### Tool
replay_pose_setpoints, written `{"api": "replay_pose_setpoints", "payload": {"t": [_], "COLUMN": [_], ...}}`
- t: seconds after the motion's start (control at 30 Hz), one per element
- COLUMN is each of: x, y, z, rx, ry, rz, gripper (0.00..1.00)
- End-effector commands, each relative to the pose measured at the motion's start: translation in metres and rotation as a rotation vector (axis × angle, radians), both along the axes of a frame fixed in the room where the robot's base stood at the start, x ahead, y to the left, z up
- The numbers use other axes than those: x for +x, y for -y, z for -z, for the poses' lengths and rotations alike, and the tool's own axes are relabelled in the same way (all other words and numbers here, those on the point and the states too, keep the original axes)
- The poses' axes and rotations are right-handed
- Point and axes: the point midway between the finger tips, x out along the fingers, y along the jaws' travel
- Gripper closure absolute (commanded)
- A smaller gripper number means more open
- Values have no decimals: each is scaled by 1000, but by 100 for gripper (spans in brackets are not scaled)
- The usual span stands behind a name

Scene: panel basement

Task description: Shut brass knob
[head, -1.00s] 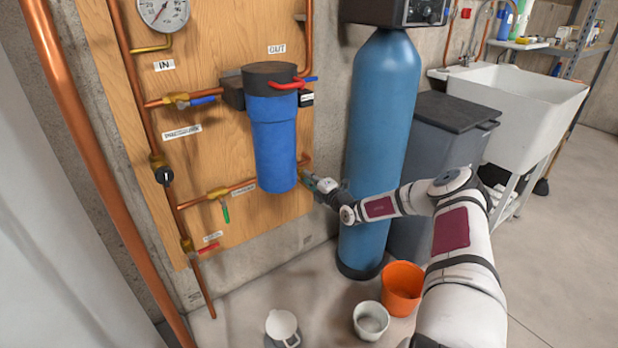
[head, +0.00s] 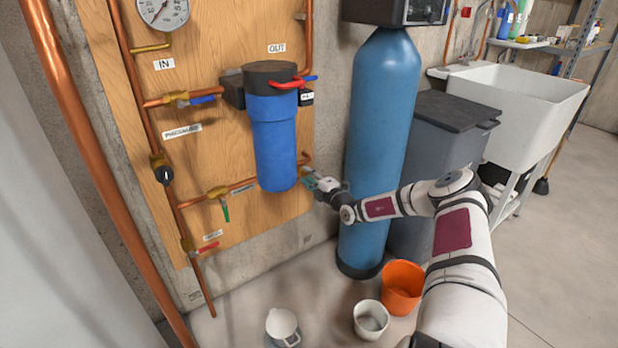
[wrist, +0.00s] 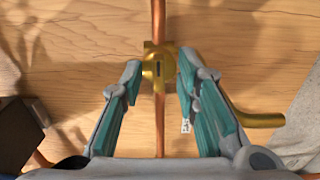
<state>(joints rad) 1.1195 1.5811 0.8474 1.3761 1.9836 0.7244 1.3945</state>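The brass knob (wrist: 158,70) sits on a vertical copper pipe against the wooden board, near the top centre of the wrist view. A short dark slot on its face runs along the pipe. My gripper (wrist: 161,78) is open, with one teal-padded finger on each side of the knob and a gap showing on the left. The right fingertip is close to the knob; I cannot tell if it touches. In the head view my gripper (head: 308,181) is at the board's lower right, just right of the blue filter housing (head: 274,145), and mostly covers the brass fitting there.
A blue tank (head: 381,120) stands close right of my gripper. An orange bucket (head: 402,288) and a pale bucket (head: 371,319) are on the floor. Other valves are on the board's left.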

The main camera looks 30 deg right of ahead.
Motion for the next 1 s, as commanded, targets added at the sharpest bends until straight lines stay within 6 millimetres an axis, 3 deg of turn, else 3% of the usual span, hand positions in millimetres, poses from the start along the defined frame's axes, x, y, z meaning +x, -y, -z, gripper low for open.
{"api": "replay_pose_setpoints", "payload": {"t": [0.37, 0.8, 1.0], "x": [-8, -89, -113], "y": [1, 4, 4], "z": [-1, 0, 0], "rx": [-1, -1, -1], "ry": [1, 0, 0], "rz": [1, 1, 0], "gripper": [70, 70, 70]}}
